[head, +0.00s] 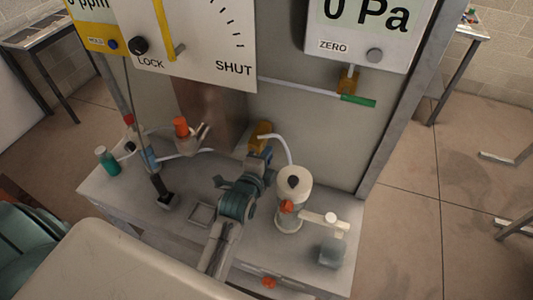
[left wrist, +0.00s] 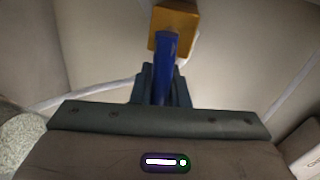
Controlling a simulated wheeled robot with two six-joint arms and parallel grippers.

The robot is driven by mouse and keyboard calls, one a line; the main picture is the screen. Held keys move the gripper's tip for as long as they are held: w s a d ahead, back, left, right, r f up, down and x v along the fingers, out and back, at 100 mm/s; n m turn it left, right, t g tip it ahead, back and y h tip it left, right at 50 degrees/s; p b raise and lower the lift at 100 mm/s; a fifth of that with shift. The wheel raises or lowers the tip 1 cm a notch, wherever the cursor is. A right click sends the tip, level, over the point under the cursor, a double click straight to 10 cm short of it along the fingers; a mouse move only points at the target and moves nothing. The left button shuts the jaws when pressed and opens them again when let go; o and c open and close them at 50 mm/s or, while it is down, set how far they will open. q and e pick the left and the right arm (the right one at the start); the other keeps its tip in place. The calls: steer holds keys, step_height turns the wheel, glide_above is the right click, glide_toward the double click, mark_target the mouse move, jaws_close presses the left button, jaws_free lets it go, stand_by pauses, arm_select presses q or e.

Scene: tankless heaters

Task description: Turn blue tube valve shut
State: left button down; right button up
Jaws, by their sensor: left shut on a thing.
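The tube valve has an orange-yellow body (head: 261,132) with a white tube, low in front of the grey panel. Its blue handle (left wrist: 165,66) runs down from the yellow body (left wrist: 173,25) in the left wrist view, between my fingers. My left gripper (head: 259,160) is at the valve in the head view and covers most of the handle. In the left wrist view my left gripper (left wrist: 163,88) is shut on the blue handle. My right gripper is not in view.
A green-handled valve (head: 358,101) hangs below the 0 Pa display (head: 362,30). A LOCK/SHUT dial (head: 195,40) is above.

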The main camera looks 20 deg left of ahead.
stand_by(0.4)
arm_select(q)
steer(key=c, duration=1.4)
jaws_free()
steer(key=s+r+p, duration=0.2)
steer(key=s+p, duration=0.4)
steer(key=s, duration=0.4)
steer(key=shift+s+d, duration=0.25)
steer(key=shift+s, duration=0.05)
